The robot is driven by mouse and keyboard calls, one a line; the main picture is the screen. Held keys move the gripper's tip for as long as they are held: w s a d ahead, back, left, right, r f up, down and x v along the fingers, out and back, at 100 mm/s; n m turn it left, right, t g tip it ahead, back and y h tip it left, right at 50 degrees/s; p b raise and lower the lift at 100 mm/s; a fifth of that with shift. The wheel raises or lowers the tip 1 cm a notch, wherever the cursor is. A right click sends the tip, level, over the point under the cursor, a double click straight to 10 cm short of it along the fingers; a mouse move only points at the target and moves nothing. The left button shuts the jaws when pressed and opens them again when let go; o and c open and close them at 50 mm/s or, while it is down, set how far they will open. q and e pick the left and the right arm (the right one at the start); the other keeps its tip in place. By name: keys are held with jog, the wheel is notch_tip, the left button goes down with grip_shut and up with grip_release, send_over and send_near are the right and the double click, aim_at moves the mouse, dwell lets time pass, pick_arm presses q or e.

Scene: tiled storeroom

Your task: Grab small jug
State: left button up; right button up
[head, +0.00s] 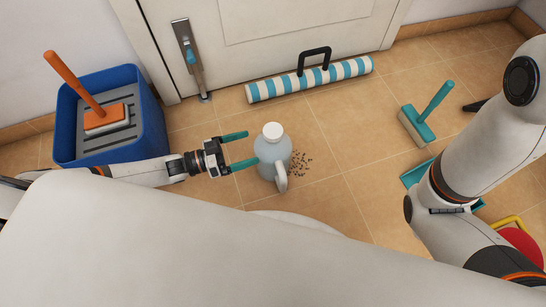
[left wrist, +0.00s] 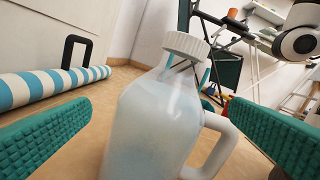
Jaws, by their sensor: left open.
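The small jug (head: 273,155) stands upright on the tiled floor, pale and translucent, with a white ribbed cap and a side handle. In the left wrist view the jug (left wrist: 150,125) fills the middle, with its handle to the right. My left gripper (head: 242,150) is open with teal fingers pointing at the jug from the left. In the left wrist view the fingers (left wrist: 165,135) stand on either side of the jug, with a gap to the left finger. Whether either finger touches it cannot be told. My right arm shows at the right, but its gripper is not visible.
Dark crumbs (head: 299,163) lie right of the jug. A striped roll (head: 310,80) with a black handle lies by the door. A blue bin (head: 153,115) with an orange-handled tool stands left. A teal brush (head: 418,125) is at right, beside a partly hidden teal dustpan (head: 415,173).

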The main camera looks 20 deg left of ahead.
aim_at(258, 143)
pick_arm(q)
jog(key=shift+w+d, duration=0.45)
jog(key=shift+d, duration=0.15)
jog(key=b+x, duration=0.2)
jog(key=x, duration=0.1)
jog(key=b+x, duration=0.1)
jog(key=b, duration=0.1)
jog(key=shift+w+d+f, duration=0.2)
jog(key=shift+d+f, duration=0.05)
jog(key=shift+d, duration=0.05)
jog(key=shift+w+d, duration=0.15)
jog(key=shift+r, duration=0.15)
jog(key=shift+c, duration=0.3)
jog(key=c, duration=1.5)
jog(key=shift+w+d+r, duration=0.1)
jog(key=shift+r, duration=0.1)
jog(key=shift+c, duration=0.9)
jog(key=shift+r, duration=0.15)
